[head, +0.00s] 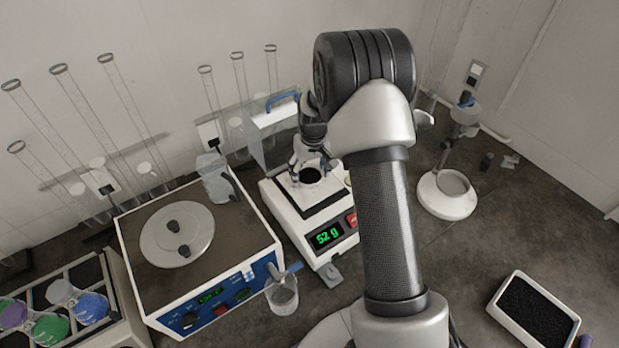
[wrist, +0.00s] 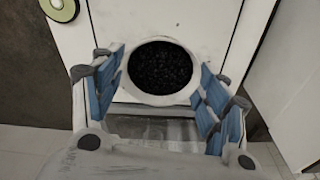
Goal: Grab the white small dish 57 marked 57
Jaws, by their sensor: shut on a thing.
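The white small dish (wrist: 160,98) is round and holds black granules. It is on or just above the balance (head: 296,208), whose green display looks like 52 g. No number can be read on the dish. In the wrist view my gripper (wrist: 162,75) has its blue-padded fingers on either side of the dish, shut on it. In the head view my gripper (head: 310,160) points down over the balance, and its fingers partly hide the dish.
A heating unit (head: 140,262) with a round plate and a beaker (head: 282,296) stand left of the balance. Glass tubes line the back wall. A white funnel-shaped stand (head: 447,205) and a tray of black granules (head: 497,300) are to the right, with bare bench between.

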